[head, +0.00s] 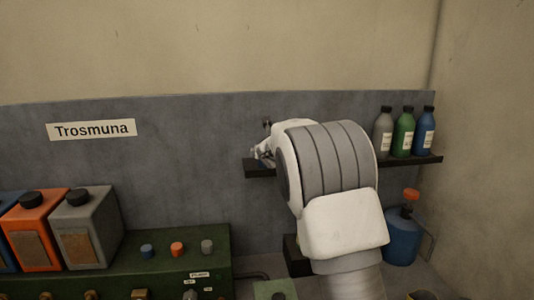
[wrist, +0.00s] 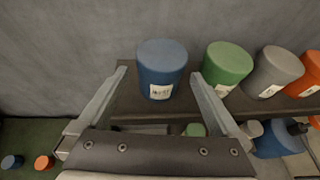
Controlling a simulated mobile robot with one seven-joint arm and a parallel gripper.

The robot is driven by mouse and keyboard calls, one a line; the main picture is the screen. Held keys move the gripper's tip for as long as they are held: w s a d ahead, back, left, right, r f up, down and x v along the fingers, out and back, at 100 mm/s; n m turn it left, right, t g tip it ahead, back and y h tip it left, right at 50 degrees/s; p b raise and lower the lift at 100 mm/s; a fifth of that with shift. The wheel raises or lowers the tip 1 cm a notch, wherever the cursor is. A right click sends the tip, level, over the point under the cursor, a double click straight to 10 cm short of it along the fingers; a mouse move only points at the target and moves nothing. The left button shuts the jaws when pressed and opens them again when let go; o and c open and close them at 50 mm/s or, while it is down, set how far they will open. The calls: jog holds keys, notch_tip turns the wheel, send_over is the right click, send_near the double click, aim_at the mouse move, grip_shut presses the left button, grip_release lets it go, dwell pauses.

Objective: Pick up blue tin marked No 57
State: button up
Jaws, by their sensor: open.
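In the wrist view a blue tin (wrist: 162,64) stands upright on a dark shelf (wrist: 130,98). Its white label carries dark print too small to read for certain. My gripper (wrist: 160,76) is open, with one finger on each side of the blue tin. A gap shows on both sides, and the tin is not gripped. In the head view my arm hides the tins and most of my gripper.
Right of the blue tin stand a green tin (wrist: 228,62), close to my right finger, a grey tin (wrist: 274,70) and an orange tin (wrist: 312,72). Grey, green (head: 403,134) and blue bottles stand at the shelf's right end. A grey panel (head: 190,140) rises behind.

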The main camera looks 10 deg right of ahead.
jog(key=shift+p+x, duration=0.4)
jog(key=shift+x, duration=1.3)
jog(key=shift+r, duration=0.15)
jog(key=c, duration=1.4)
jog(key=shift+r, duration=0.15)
